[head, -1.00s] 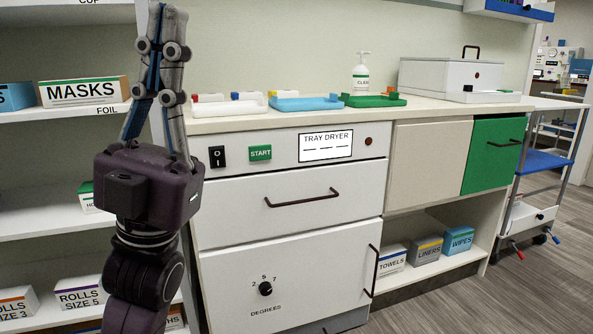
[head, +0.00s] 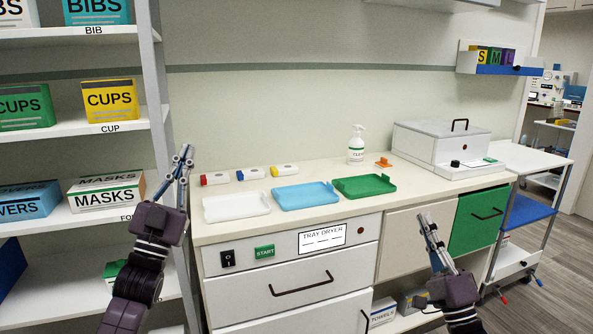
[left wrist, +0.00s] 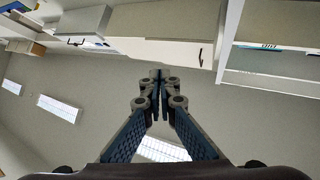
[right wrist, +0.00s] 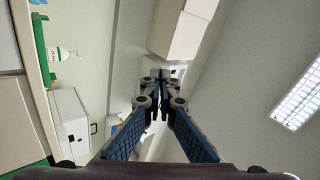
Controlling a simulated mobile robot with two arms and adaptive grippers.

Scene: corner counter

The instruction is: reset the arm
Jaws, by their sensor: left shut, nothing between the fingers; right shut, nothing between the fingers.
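My left gripper (head: 184,156) is raised in front of the shelf upright at the left, fingers pointing up. It is shut and empty; its closed fingertips also show in the left wrist view (left wrist: 157,78). My right gripper (head: 425,220) is at the lower right, in front of the beige and green cabinet doors, fingers pointing up. It is shut and empty, with its fingertips meeting in the right wrist view (right wrist: 157,78). Neither gripper appears to touch anything.
Stocked shelves (head: 80,216) stand at left. A cart (head: 530,160) stands at right.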

